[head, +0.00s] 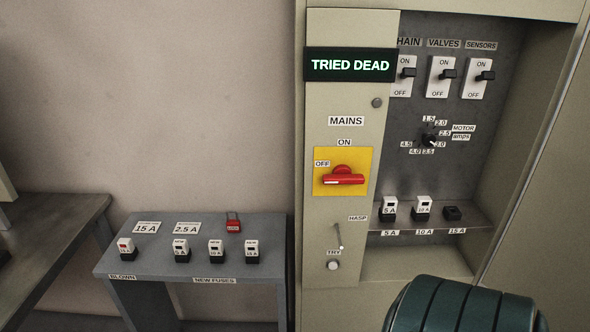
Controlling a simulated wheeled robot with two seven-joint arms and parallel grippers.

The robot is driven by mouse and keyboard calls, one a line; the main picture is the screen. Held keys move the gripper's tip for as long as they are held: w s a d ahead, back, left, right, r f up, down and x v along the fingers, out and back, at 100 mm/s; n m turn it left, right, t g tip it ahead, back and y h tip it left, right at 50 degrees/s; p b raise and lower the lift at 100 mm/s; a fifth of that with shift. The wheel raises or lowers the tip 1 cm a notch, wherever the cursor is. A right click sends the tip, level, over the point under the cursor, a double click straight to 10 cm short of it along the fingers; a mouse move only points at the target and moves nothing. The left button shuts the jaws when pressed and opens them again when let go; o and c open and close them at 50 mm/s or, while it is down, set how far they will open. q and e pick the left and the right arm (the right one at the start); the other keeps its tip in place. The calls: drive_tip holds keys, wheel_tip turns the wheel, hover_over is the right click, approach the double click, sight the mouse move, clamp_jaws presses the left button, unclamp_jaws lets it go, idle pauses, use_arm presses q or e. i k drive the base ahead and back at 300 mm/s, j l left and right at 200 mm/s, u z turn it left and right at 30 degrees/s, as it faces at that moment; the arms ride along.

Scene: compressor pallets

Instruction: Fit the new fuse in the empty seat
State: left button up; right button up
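The empty seat (453,213) is a low black socket above the 15 A label, at the right end of the cabinet's fuse ledge. To its left, white-topped fuses sit in the 5 A seat (389,209) and the 10 A seat (422,208). Three new fuses stand upright on the grey side table: a left one (182,251), a middle one (216,251) and a right one (252,252). Their small ratings are hard to read; the right one looks like 15 A. A fuse with a red mark (126,249) stands by the BLOWN label. Neither gripper is in view.
The display (349,65) reads TRIED DEAD. The red mains handle (342,176) lies level, towards OFF. A red lock (233,223) and cards marked 15 A (146,228) and 2.5 A (187,228) lie at the table's back. A dark green banded shape blocks the lower right.

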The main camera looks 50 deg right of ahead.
sight(252, 247)
drive_tip(key=z, duration=1.35)
